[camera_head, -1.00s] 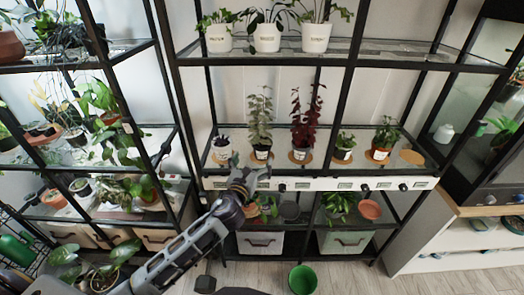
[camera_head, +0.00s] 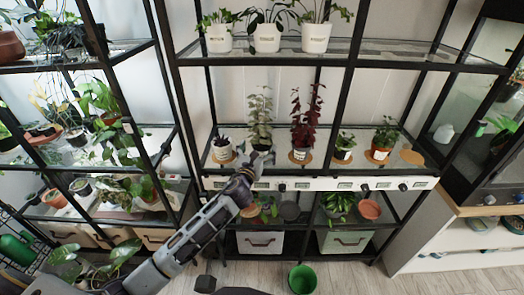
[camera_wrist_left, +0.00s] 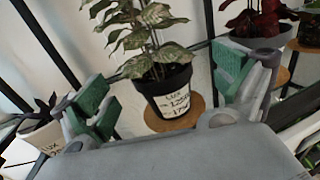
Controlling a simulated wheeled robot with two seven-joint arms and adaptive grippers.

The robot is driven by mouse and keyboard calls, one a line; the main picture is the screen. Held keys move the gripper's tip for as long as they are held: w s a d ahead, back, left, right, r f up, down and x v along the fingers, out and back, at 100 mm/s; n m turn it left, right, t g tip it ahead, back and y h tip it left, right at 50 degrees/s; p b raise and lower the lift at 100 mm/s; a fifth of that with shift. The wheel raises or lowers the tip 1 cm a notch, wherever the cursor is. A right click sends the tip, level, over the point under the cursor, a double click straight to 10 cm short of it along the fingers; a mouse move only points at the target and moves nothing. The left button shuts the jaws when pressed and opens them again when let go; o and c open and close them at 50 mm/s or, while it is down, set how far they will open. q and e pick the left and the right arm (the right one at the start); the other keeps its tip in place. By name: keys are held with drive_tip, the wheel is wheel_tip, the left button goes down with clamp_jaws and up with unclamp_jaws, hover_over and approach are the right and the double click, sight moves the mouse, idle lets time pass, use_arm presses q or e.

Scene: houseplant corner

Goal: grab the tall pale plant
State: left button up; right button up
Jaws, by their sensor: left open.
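The tall pale plant (camera_head: 260,115) stands upright on the middle shelf of the centre rack, second from the left. In the left wrist view its leaves (camera_wrist_left: 140,25) rise above a black pot (camera_wrist_left: 166,92) with a white label. The pot sits on a round wooden coaster (camera_wrist_left: 190,116). My left gripper (camera_head: 257,160) is just in front of this pot and partly hides it in the head view. Its green-padded fingers (camera_wrist_left: 168,92) are open, one on each side of the pot in the wrist picture, and hold nothing. My right gripper is not in view.
A dark red plant (camera_head: 304,122) stands close on the right, and a small plant in a pale pot (camera_head: 221,149) on the left. A white shelf edge with knobs (camera_head: 330,184) runs below. Black rack posts (camera_head: 187,110) stand left of it.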

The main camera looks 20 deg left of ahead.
sight(262, 145)
use_arm(q)
drive_tip(key=shift+w, duration=0.1)
drive_tip(key=shift+w+a+f, duration=0.1)
drive_tip(key=shift+w, duration=1.15)
drive_tip(key=shift+w+f, duration=0.1)
drive_tip(key=shift+w, duration=1.15)
drive_tip(key=c, duration=1.2)
drive_tip(key=shift+r, duration=0.1)
